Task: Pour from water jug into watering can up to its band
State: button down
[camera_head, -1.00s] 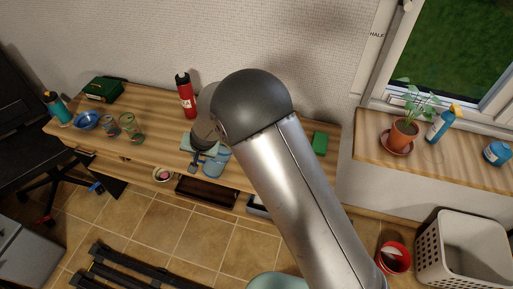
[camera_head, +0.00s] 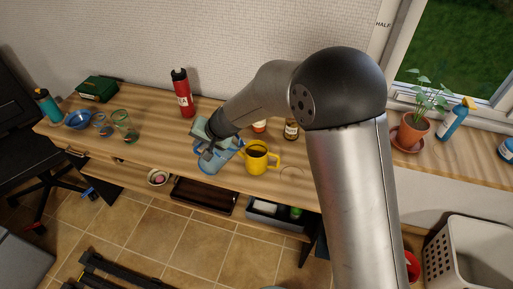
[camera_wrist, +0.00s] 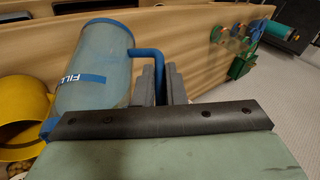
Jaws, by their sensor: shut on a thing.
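The water jug (camera_head: 222,160) is a translucent blue vessel with a blue handle. In the wrist view it (camera_wrist: 95,60) shows a blue band marked "FILL". My gripper (camera_head: 212,145) is shut on the jug's handle; its grey fingers (camera_wrist: 157,85) are beside the jug in the wrist view. A yellow can (camera_head: 257,158), seemingly the watering can, stands on the table just right of the jug, its open top dark inside. Part of it (camera_wrist: 22,110) also shows at the left of the wrist view. Any water level is not readable, and I cannot tell how far the jug tilts.
A red bottle (camera_head: 181,93) stands behind the jug. A blue bowl (camera_head: 78,120) and green rings (camera_head: 123,125) are at the left. The table (camera_head: 150,130) is clear between the rings and the jug.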

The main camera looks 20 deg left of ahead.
jog(key=shift+w+d+r+b, duration=0.1)
jog(key=shift+r+b, duration=0.1)
jog(key=shift+b, duration=0.1)
jog(key=shift+w+d+r+m+g+y+b, duration=0.2)
jog(key=shift+d+r+y+b, duration=0.2)
jog(key=shift+r+y+b, duration=0.35)
jog(key=shift+w+d+r+m+g+y+b, duration=0.1)
jog(key=shift+w+d+r+g+y+b, duration=0.1)
jog(key=shift+d+r+y+b, duration=0.4)
dwell(0.5)
jog(key=shift+w+d+r+m+g+y+b, duration=0.15)
jog(key=shift+d+r+y+b, duration=0.2)
jog(key=shift+r+y, duration=0.2)
jog(key=shift+w+d+r+m+g+y+b, duration=0.2)
jog(key=shift+r+y+b, duration=0.15)
jog(key=shift+r, duration=0.2)
dwell(4.0)
